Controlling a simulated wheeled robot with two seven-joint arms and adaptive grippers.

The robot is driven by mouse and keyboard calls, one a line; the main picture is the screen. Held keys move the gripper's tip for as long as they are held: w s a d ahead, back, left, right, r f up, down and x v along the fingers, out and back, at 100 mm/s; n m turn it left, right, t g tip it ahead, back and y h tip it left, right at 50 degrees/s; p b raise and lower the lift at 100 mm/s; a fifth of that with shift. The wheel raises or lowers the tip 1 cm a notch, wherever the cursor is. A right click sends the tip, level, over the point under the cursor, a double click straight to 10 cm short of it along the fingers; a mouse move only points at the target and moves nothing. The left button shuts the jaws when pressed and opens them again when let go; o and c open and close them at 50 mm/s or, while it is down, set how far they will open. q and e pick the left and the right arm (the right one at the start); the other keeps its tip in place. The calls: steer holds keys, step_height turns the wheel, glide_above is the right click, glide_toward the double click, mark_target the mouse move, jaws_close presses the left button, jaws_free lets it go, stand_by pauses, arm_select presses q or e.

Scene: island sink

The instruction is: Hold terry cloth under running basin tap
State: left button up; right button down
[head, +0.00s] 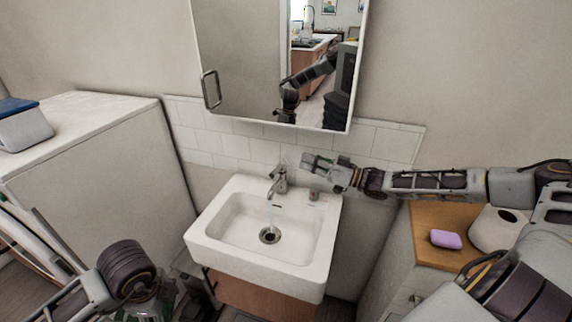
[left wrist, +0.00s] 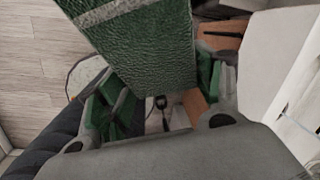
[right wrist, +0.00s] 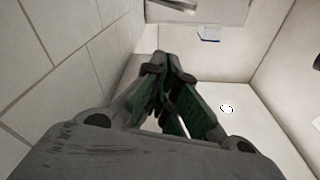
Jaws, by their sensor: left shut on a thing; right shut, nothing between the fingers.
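The white basin (head: 215,240) has a chrome tap (head: 279,181) at its back edge. A faint pale stream seems to fall from the spout towards the drain. My right gripper (head: 310,163) is shut and empty, just above and to the right of the tap; its closed fingers show in the right wrist view (right wrist: 168,65). My left gripper (left wrist: 160,105) is shut on the green terry cloth (left wrist: 145,45), which has a pale stripe. In the head view the left arm is low at the left, in front of the basin; the cloth cannot be made out there.
A mirror cabinet (head: 240,60) hangs above the tap, close to my right arm. A wooden-topped cabinet (head: 425,218) at the right bears a purple soap (head: 446,239) and a paper roll (head: 490,232). A white cabinet (head: 110,160) stands left. The bowl is clear.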

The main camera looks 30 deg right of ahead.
steer(key=shift+w+a, duration=0.1)
steer(key=shift+w, duration=0.05)
arm_select(q)
steer(key=shift+f+b, duration=0.3)
steer(key=shift+r, duration=0.15)
arm_select(e)
steer(key=r, duration=0.1)
glide_above(276, 171)
steer(key=d, duration=0.2)
steer(key=shift+s+a+f, duration=0.1)
steer(key=shift+s+f, duration=0.05)
steer(key=shift+f, duration=0.75)
steer(key=shift+s+a+f, duration=0.1)
steer(key=shift+s+f, duration=0.05)
steer(key=shift+f, duration=0.7)
steer(key=shift+f, duration=0.1)
